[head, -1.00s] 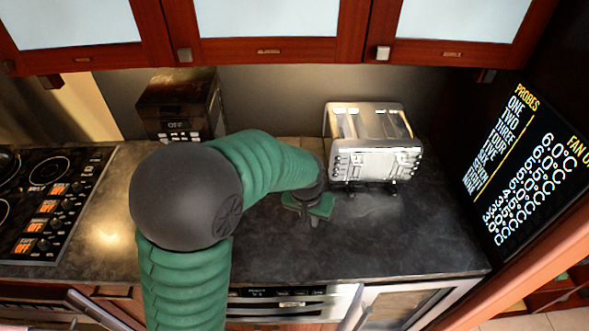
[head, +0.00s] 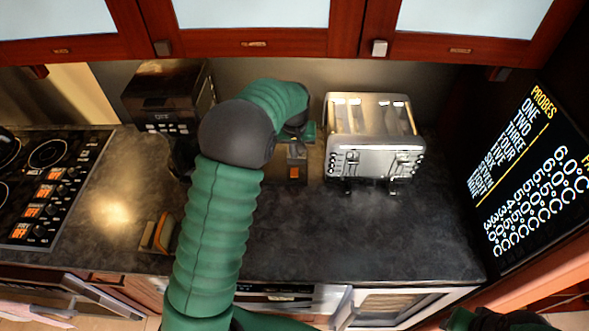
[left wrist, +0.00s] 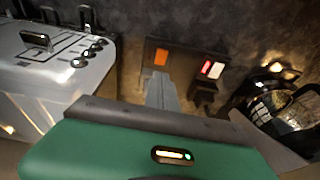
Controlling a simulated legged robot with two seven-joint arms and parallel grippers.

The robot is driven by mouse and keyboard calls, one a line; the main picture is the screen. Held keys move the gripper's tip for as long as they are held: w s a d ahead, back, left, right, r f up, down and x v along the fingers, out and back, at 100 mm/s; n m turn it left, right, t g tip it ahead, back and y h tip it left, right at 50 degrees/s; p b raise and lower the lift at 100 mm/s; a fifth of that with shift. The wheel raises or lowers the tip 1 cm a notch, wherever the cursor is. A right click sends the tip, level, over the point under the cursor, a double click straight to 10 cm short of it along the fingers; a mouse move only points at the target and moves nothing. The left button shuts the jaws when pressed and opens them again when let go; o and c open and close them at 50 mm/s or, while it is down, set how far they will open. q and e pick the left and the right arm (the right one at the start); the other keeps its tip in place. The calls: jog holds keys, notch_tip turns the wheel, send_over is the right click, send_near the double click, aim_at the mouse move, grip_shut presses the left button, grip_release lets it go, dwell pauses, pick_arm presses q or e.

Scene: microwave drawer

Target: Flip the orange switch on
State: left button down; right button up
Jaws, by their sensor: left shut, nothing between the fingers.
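The orange switch (head: 294,174) shows in the head view as a small orange square on a tan panel, just left of the toaster. In the left wrist view, an orange square (left wrist: 161,57) sits on the brown panel (left wrist: 187,63), beside a red and white lit part (left wrist: 212,69). My left gripper (head: 298,146) is at the panel, behind the orange square in the head view. In the left wrist view its grey fingers (left wrist: 160,90) are together and empty, pointing at the orange square; contact cannot be told. My right gripper (head: 500,320) is partly in view at the bottom right.
A silver toaster (head: 372,140) stands right of the panel. A dark coffee maker (head: 170,95) stands left, with its glass carafe (left wrist: 285,110) in the left wrist view. The stove (head: 45,190) is far left. The front right counter (head: 350,235) is clear.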

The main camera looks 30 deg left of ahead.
aim_at(294, 176)
pick_arm(q)
jog(key=p+x, duration=0.1)
jog(key=x, duration=0.5)
jog(key=s+p+x, duration=0.1)
jog(key=x, duration=0.2)
jog(key=shift+d+f+p, duration=0.15)
jog(key=shift+f+p, duration=0.15)
jog(key=shift+f, duration=0.6)
jog(key=shift+s+d, duration=0.1)
jog(key=shift+s+d+f+b, duration=0.1)
jog(key=shift+f+b, duration=0.35)
jog(key=shift+b, duration=0.05)
jog(key=shift+r, duration=0.2)
jog(key=shift+w+a+r, duration=0.3)
jog(key=shift+w+a, duration=0.15)
jog(key=shift+w, duration=0.2)
